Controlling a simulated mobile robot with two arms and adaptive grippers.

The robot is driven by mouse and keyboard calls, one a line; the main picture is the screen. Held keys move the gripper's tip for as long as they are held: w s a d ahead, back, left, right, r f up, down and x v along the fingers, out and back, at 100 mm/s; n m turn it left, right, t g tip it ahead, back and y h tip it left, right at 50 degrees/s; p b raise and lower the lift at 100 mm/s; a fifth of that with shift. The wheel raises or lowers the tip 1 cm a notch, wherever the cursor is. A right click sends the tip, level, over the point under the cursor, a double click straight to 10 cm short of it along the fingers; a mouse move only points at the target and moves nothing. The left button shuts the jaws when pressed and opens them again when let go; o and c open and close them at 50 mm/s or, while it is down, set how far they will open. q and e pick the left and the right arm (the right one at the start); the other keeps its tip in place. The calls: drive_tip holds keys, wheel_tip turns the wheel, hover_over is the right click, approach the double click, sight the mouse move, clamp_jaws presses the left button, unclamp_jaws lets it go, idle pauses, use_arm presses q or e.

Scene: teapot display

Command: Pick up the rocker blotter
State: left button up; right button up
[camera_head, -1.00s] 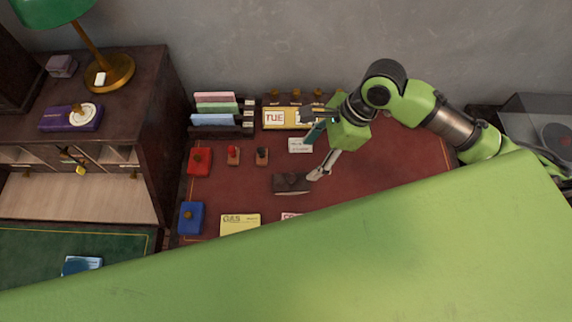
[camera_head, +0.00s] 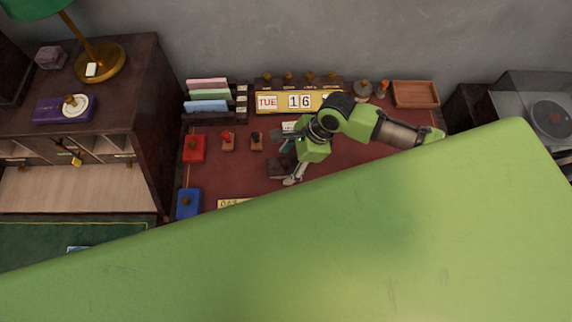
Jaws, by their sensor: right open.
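The rocker blotter, which I take to be the dark brown block (camera_head: 277,170), sits on the red desk top (camera_head: 225,169) near its middle. My right gripper (camera_head: 283,163) is open and reaches down and left over the block. One finger shows at the block's far side and the other, pale, at its near right side. The gripper hides part of the block, and I cannot tell whether the fingers touch it. My left gripper is not in view.
A red box (camera_head: 194,148) and a blue box (camera_head: 188,203) line the left edge. A calendar (camera_head: 300,101), letter rack (camera_head: 208,97) and wooden tray (camera_head: 415,94) stand at the back. My green body hides the front.

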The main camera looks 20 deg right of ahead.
drive_tip(key=shift+f, duration=0.15)
drive_tip(key=c, duration=1.4)
drive_tip(key=shift+a, duration=0.1)
